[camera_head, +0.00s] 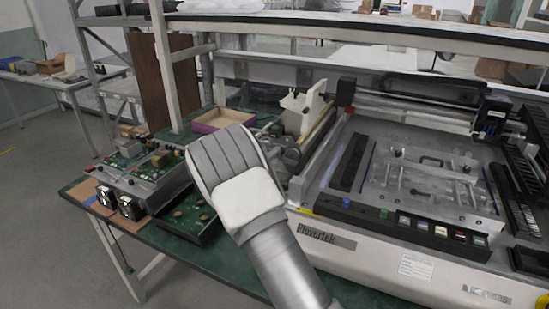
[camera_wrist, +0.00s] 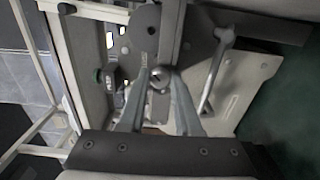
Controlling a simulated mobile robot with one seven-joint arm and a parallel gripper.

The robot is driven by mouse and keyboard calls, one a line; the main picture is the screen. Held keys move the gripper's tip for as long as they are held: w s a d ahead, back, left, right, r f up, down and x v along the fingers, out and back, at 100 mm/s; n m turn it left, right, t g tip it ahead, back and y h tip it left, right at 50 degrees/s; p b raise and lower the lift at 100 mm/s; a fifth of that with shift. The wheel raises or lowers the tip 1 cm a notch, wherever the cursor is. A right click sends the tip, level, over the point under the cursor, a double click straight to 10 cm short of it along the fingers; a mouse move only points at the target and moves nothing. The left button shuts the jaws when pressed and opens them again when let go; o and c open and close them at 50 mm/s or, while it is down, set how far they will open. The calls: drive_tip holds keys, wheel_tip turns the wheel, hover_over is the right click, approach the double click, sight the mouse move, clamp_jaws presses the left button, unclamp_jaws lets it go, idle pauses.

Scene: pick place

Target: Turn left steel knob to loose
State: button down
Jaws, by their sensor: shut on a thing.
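In the wrist view my gripper (camera_wrist: 160,80) has its two fingers drawn together around a small round steel knob (camera_wrist: 158,75). A fingertip lies on either side of the knob, and its round end shows between them. The knob sits beside a grey metal plate (camera_wrist: 148,30) on the machine. In the head view my arm covers the middle of the picture and hides both the fingers and the knob. The machine (camera_head: 325,237), marked "Plovertek", stands on the green table just right of my arm.
A bent metal lever (camera_wrist: 217,70) stands close to the right of my fingers in the wrist view. In the head view, circuit boxes (camera_head: 135,178) lie left of my arm and a shallow tray (camera_head: 222,120) lies behind it. A shelf rail crosses above the machine.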

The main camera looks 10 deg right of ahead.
drive_tip(key=shift+n+b, duration=0.55)
drive_tip(key=shift+n, duration=2.25)
drive_tip(key=c, duration=0.6)
unclamp_jaws()
drive_tip(key=shift+s+a, duration=0.1)
drive_tip(key=shift+s, duration=0.05)
drive_tip(key=p+v, duration=0.1)
drive_tip(key=v, duration=1.6)
